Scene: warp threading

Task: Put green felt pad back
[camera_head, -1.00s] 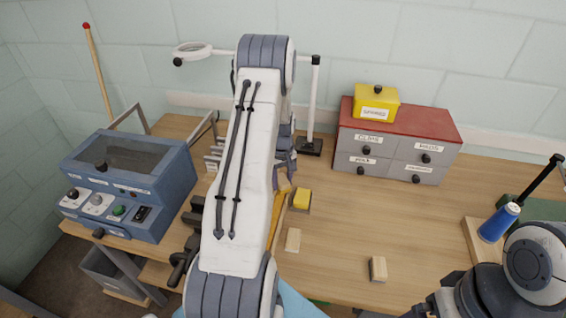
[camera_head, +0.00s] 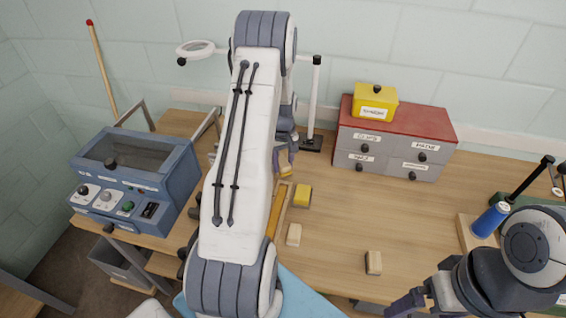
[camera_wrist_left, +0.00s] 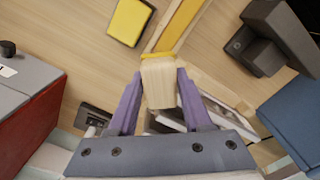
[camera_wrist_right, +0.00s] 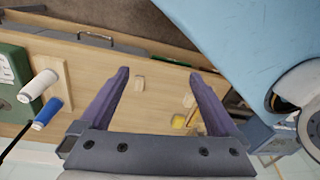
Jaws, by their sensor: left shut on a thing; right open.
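My left gripper (camera_wrist_left: 158,78) is shut on a pale wooden block (camera_wrist_left: 159,90) with a yellow edge at its far end. In the head view my left gripper (camera_head: 287,160) is partly hidden by my arm, near the back of the table. It is beside a long yellow strip in a wooden frame (camera_wrist_left: 181,24). My right gripper (camera_wrist_right: 158,76) is open and empty; in the head view it (camera_head: 412,297) is near the table's front edge. I cannot make out a green felt pad in any view.
A yellow-topped block (camera_head: 302,195) and two small wooden blocks (camera_head: 294,234) (camera_head: 374,262) lie on the table. A blue machine (camera_head: 135,180) stands left, a grey drawer cabinet (camera_head: 395,145) at the back, a blue spool (camera_head: 490,220) right. The table's middle right is clear.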

